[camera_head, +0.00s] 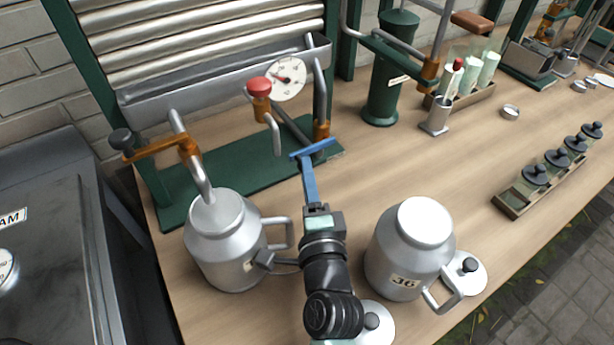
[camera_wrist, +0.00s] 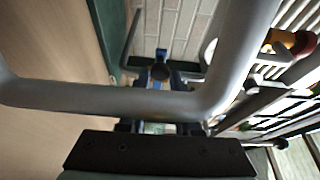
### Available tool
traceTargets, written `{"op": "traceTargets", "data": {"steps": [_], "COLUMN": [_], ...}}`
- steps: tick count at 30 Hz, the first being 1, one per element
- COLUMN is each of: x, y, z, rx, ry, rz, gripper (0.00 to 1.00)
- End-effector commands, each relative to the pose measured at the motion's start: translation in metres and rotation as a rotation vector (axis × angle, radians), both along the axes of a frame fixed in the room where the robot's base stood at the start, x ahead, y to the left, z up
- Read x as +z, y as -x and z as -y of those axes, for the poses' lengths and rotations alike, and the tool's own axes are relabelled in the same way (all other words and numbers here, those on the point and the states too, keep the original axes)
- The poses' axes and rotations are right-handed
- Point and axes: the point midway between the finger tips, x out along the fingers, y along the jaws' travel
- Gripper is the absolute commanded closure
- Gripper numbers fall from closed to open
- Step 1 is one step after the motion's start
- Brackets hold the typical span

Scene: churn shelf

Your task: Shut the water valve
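Blue also shows ahead of my gripper in the wrist view (camera_wrist: 162,54). A red knob (camera_head: 259,85) on a copper-coloured body stands left of the fitting, by a white dial gauge (camera_head: 288,79).
A metal can (camera_head: 217,250) stands close left of my wrist, its handle (camera_head: 279,222) towards me. Another can (camera_head: 404,266), marked 36, stands at right. A copper-coloured lever (camera_head: 157,149) is at left. Jars in a wooden rack (camera_head: 526,207) stand far right.

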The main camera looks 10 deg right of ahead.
Motion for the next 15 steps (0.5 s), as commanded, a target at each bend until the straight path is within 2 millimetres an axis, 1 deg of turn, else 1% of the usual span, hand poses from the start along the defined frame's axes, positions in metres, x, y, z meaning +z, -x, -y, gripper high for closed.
{"op": "traceTargets", "data": {"steps": [1,4,12,15], "x": [0.0007,0.0004,-0.0002,-0.0008], "y": [-0.0002,-0.0001,0.0002,0.0032], "z": [0.0015,0.0008,-0.0004,-0.0005], "rx": [-0.003,-0.002,0.001,0.001], "ry": [0.0,-0.001,-0.002,-0.002], "rz": [0.002,0.001,-0.001,-0.001], "gripper": [0.58,0.4,0.4,0.4]}}
